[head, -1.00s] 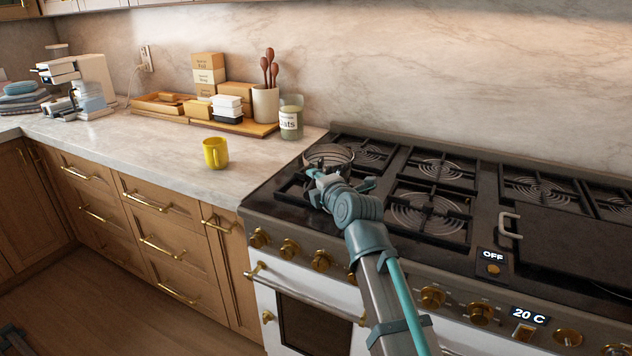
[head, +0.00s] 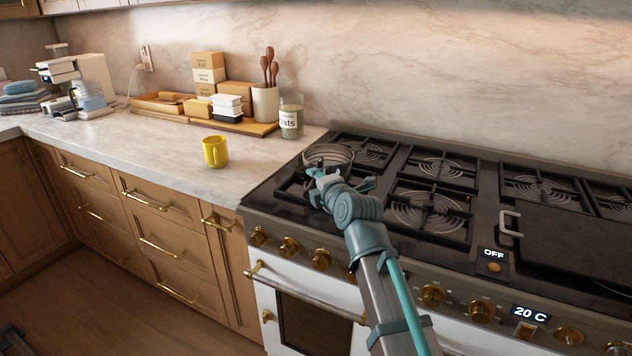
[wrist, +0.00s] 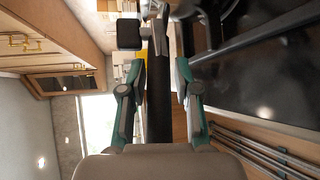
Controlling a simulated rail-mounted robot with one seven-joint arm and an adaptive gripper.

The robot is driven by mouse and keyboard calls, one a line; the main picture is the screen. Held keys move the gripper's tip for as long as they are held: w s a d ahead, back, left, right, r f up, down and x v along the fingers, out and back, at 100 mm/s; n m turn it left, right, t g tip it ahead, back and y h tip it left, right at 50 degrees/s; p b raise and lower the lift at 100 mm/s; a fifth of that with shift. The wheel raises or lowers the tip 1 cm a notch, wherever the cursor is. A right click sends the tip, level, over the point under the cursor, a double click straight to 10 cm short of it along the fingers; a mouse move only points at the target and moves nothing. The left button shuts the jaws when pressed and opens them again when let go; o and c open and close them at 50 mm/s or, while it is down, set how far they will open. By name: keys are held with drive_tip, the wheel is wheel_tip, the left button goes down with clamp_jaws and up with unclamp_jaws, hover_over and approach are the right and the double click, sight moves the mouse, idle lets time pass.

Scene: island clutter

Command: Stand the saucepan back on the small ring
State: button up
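The saucepan (head: 329,153), a round metal pan, is at the left end of the stove top, near the back left burner. My gripper (head: 337,180) is just in front of it and hides its lower part and handle. I cannot tell whether it sits flat on a ring. In the wrist view, my gripper (wrist: 161,75) has its two fingers apart, one on each side of a dark bar that looks like the saucepan handle (wrist: 160,105). A narrow gap shows on the right side of the bar.
Black grates with coil burners (head: 428,212) spread to the right of my arm. A dark griddle cover (head: 570,245) with a pale handle lies farther right. A yellow mug (head: 215,152) stands on the counter at left, with a jar (head: 291,118) behind. The counter's front is mostly clear.

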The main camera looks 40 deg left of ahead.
drive_tip(key=o, duration=0.4)
drive_tip(key=shift+c, duration=0.2)
drive_tip(key=shift+f, duration=0.1)
drive_tip(key=v, duration=1.2)
